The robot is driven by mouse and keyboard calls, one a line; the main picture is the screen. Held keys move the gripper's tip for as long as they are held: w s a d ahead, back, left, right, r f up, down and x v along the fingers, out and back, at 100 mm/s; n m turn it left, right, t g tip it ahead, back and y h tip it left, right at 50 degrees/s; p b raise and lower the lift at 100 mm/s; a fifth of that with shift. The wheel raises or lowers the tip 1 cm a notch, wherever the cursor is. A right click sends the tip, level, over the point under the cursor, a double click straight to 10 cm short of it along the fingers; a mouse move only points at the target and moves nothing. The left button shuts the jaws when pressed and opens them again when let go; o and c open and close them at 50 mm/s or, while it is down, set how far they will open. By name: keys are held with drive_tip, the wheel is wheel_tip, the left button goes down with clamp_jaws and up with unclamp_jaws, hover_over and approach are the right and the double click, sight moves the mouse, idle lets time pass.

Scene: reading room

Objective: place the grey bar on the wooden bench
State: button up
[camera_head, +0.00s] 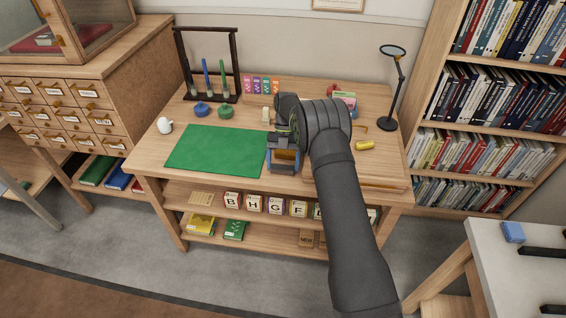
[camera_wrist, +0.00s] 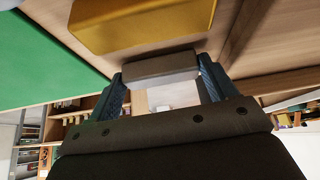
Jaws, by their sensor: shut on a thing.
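The grey bar (camera_wrist: 160,68) shows in the wrist view between the two blue-padded fingertips of my gripper (camera_wrist: 163,78). My gripper is shut on it, with a pad at each end of the bar. In the head view my gripper (camera_head: 284,156) is over the front middle of the wooden bench (camera_head: 150,150), by the right edge of the green mat. The bar is hard to make out there. Whether the bar touches the bench top is not clear.
A yellow block (camera_wrist: 143,22) stands close beyond the bar in the wrist view. The green mat (camera_head: 215,150) lies left of my gripper. A small yellow thing (camera_head: 365,146) and a black lamp (camera_head: 387,124) are to the right. A dark rack (camera_head: 237,65) stands at the back left.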

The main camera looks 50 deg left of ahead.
drive_tip(key=o, duration=1)
drive_tip(key=shift+o, duration=0.2)
drive_tip(key=v, duration=0.7)
drive_tip(key=shift+r, duration=0.3)
drive_tip(key=shift+w+a, duration=0.1)
